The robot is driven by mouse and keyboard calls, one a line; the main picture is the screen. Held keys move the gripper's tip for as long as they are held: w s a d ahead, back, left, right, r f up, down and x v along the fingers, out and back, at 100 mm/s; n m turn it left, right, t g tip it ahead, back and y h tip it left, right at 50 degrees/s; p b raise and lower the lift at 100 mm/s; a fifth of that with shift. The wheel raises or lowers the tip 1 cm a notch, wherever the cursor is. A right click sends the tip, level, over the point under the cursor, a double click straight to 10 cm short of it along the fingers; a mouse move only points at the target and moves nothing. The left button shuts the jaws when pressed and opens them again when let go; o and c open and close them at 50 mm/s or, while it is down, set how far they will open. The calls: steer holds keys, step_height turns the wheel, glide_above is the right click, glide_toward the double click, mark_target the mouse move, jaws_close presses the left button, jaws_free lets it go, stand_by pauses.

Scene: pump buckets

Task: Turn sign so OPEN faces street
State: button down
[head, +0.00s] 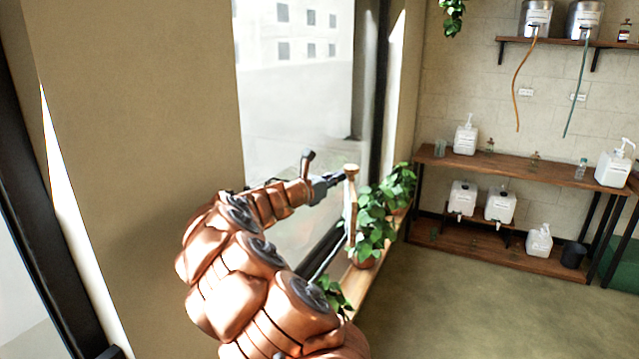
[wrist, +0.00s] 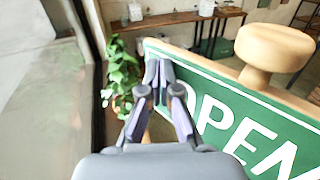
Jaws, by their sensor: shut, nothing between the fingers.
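The sign (wrist: 225,110) is a green board with a pale border and wooden edge, and white "OPEN" lettering faces my wrist camera. A round wooden knob (wrist: 272,52) sits on top of it. In the head view the sign (head: 351,215) shows nearly edge-on as a narrow upright strip by the window, under the same knob (head: 351,169). My gripper (wrist: 158,78) is shut and empty. Its fingertips overlap the sign's upper left part in the wrist view; I cannot tell whether they touch. In the head view my gripper (head: 338,179) is just left of the knob.
The window (head: 295,125) is on the left, with a pale building outside. Potted plants (head: 372,222) stand on the wooden sill (head: 362,278) close to the sign. A shelf unit (head: 520,175) with pump bottles stands at the back right. The floor (head: 450,300) in front of it is clear.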

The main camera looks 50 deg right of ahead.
steer(key=shift+s+d, duration=0.4)
steer(key=shift+d, duration=0.25)
steer(key=shift+s+d, duration=0.35)
steer(key=shift+d, duration=0.25)
steer(key=shift+s, duration=0.1)
steer(key=w+a, duration=0.1)
steer(key=a, duration=1)
steer(key=shift+w+a, duration=0.2)
steer(key=shift+a, duration=0.2)
